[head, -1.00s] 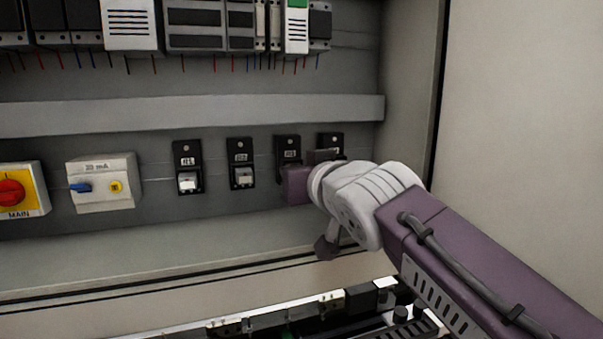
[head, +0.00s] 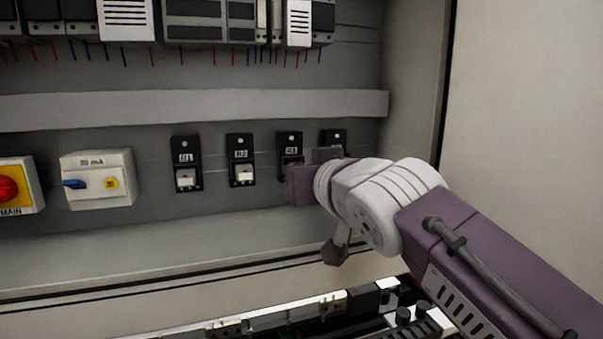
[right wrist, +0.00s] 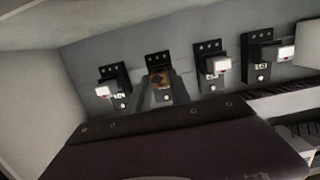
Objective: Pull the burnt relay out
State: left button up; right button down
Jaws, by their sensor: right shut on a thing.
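Relay sockets R1 (head: 185,146), R2 (head: 239,142), R3 (head: 290,140) and R4 (head: 334,136) stand in a row on the cabinet's back panel. R1 and R2 each hold a relay with a white face. The burnt relay (right wrist: 159,78) is brownish and scorched, and shows at the R3 socket in the right wrist view. My right gripper (right wrist: 161,92) is shut on it, one finger on each side. In the head view my right gripper's purple body hides the lower part of R3 and the relay. I cannot tell how deep it sits. My left gripper is out of view.
A yellow MAIN switch (head: 12,187) and a white 30 mA breaker (head: 98,179) are at the left. A grey duct (head: 190,106) runs above the sockets, with wired modules over it. The cabinet's side wall (head: 415,90) is close on the right.

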jog(key=shift+s+d+f, duration=0.1)
jog(key=shift+s+f, duration=0.1)
jog(key=shift+s, duration=0.3)
jog(key=shift+w, duration=0.25)
jog(key=c, duration=1.5)
grip_release()
jog(key=shift+c, duration=0.2)
jog(key=o, duration=0.4)
jog(key=shift+o, duration=0.2)
jog(key=shift+s+r, duration=0.1)
jog(key=shift+s, duration=0.15)
